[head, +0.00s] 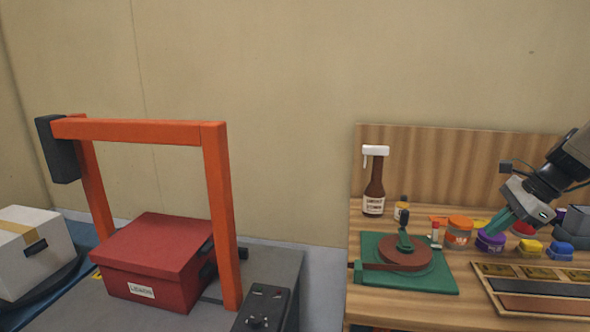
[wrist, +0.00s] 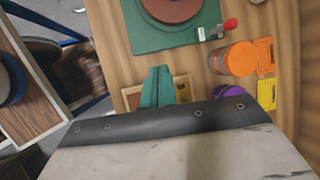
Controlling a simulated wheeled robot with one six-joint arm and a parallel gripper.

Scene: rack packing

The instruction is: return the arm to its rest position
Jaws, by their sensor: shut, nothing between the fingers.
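My gripper (head: 506,226) is at the right of the head view, at the end of my arm. Its green fingers are shut with nothing between them. They point down and left above the wooden bench, near the purple-lidded jar (head: 490,240); I cannot tell whether they touch it. In the wrist view the green fingers (wrist: 158,86) are together, in front of a shallow wooden tray (wrist: 128,101).
A green base with a brown disc (head: 405,252), an orange jar (head: 459,230), a brown bottle (head: 375,190) and yellow and blue blocks crowd the bench. A sectioned tray (head: 485,290) lies in front. At left an orange frame (head: 218,200) stands over a red box (head: 150,262).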

